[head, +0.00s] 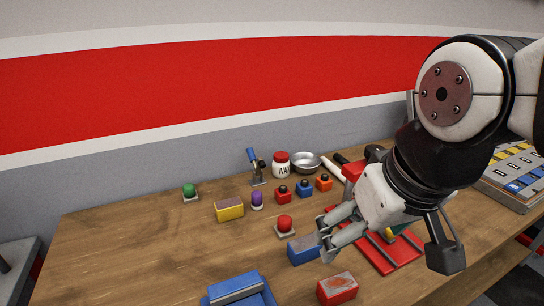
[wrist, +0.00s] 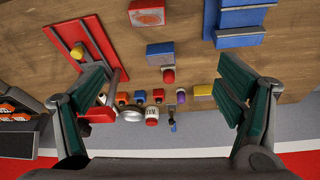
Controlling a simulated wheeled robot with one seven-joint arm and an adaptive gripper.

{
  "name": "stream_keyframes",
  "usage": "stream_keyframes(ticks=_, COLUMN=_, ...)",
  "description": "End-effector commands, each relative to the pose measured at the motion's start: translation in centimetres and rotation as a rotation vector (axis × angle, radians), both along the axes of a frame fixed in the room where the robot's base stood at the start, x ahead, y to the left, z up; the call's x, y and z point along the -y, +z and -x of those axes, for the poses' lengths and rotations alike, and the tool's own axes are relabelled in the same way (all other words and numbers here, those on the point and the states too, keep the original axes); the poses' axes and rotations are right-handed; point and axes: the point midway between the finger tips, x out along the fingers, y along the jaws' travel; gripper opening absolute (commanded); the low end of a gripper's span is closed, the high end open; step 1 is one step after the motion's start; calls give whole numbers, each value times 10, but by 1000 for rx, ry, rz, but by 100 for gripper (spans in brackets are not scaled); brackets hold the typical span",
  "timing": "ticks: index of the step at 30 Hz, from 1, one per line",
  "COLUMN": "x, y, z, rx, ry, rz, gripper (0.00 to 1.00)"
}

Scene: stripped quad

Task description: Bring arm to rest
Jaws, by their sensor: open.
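My gripper (head: 324,231) hangs over the right part of the wooden table, with its fingers pointing left in the head view. In the wrist view my gripper (wrist: 163,82) has its two green-padded fingers spread wide, with nothing held between them. My arm is bent, its large white and black joint high at the right of the head view. The gripper overlaps the red board (head: 398,257) and sits close to a blue block (head: 303,249) in the head view; its height above them is hard to tell.
On the table (head: 130,247) stand a red block (head: 338,288), a blue holder (head: 238,290), a yellow block (head: 229,208), a red ball on a base (head: 285,224), a white jar (head: 281,167) and a metal bowl (head: 305,162). The table's left side is mostly clear.

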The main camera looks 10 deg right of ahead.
Motion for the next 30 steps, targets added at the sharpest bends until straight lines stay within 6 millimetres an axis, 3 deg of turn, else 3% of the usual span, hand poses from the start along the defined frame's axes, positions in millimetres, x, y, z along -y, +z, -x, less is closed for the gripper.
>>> stream_keyframes(ticks=6, x=0, y=1, z=21, rx=30, ry=-20, rz=-7, gripper=86)
stream_keyframes(ticks=30, x=0, y=1, z=22, rx=31, ry=-21, rz=-8, gripper=86)
